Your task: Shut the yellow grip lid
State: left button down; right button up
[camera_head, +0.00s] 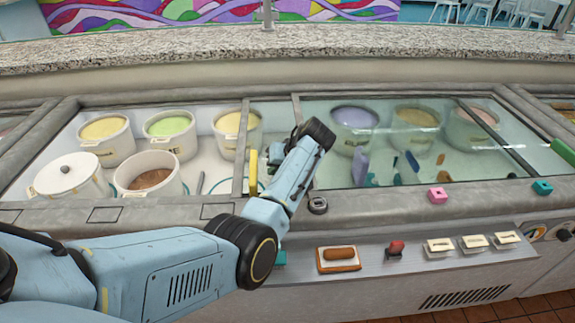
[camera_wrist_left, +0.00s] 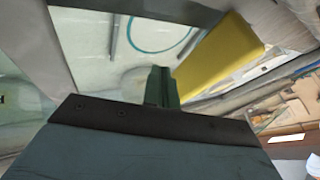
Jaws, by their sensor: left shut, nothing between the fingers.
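The yellow grip (camera_head: 253,172) stands upright near the middle of the freezer, by a grey frame bar (camera_head: 241,150). In the left wrist view the yellow grip (camera_wrist_left: 222,62) is a large slanted block just right of my fingers. My left gripper (camera_wrist_left: 162,86) is shut and empty beside the grip; I cannot tell whether they touch. In the head view my left wrist partly hides the gripper (camera_head: 274,154) and the area right of the grip. The left bay shows its pots clearly, while glass (camera_head: 330,175) with reflections covers the right bay. My right gripper is not in view.
White pots (camera_head: 168,130) of coloured ice cream stand in the left bay; one has a white lid (camera_head: 68,174). A purple grip (camera_head: 360,167) is at the right bay.

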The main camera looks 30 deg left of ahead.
pick_arm(q)
jog(key=shift+s+a+r, duration=0.1)
jog(key=shift+s+a, duration=0.55)
jog(key=shift+a, duration=0.35)
